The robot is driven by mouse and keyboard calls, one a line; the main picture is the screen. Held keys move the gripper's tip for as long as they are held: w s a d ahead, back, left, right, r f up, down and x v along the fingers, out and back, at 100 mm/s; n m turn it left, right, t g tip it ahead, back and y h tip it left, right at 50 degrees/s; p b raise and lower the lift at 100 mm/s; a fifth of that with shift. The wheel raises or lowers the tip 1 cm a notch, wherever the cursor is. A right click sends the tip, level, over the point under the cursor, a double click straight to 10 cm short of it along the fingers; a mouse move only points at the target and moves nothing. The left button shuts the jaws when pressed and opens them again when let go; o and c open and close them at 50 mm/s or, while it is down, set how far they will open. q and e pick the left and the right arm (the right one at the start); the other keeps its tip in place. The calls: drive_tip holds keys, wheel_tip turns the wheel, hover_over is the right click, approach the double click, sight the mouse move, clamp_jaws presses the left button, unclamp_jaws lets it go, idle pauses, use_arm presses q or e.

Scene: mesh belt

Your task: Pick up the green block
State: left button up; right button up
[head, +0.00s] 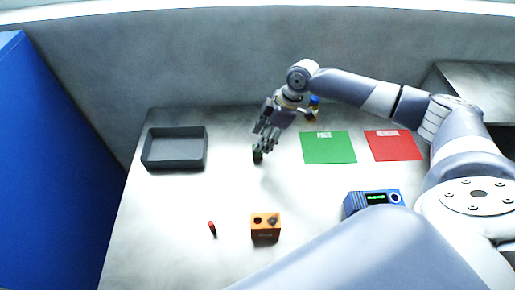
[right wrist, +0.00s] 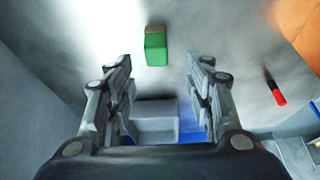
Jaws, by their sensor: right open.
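The green block (right wrist: 156,48) shows in the right wrist view, with a brown part at its top end, on the grey table. In the head view it is a small dark green shape (head: 257,154) just below my right gripper's fingers, partly hidden by them. My right gripper (head: 267,140) is open and empty. In the right wrist view its two fingers (right wrist: 158,72) stand apart, with the block seen in the gap beyond their tips. I cannot tell how far the tips are from it. My left gripper is not in view.
A grey tray (head: 148,163) stands at the left. Green (head: 328,149) and red (head: 394,147) mats lie at the right. An orange box with holes (head: 265,232), a small red item (head: 212,228) and a blue device (head: 361,200) stand nearer. A blue and yellow object (head: 313,107) is behind the arm.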

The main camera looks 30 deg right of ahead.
drive_tip(key=x, duration=0.2)
drive_tip(key=p+x, duration=0.2)
drive_tip(key=x, duration=0.1)
drive_tip(key=shift+w+d+f, duration=0.1)
drive_tip(key=shift+d+f, duration=0.15)
drive_tip(key=shift+f, duration=0.3)
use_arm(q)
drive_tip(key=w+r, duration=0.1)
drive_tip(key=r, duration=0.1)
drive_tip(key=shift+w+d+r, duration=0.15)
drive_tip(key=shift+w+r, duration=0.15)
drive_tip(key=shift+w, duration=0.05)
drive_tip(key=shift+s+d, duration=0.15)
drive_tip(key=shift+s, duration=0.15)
use_arm(e)
clamp_jaws()
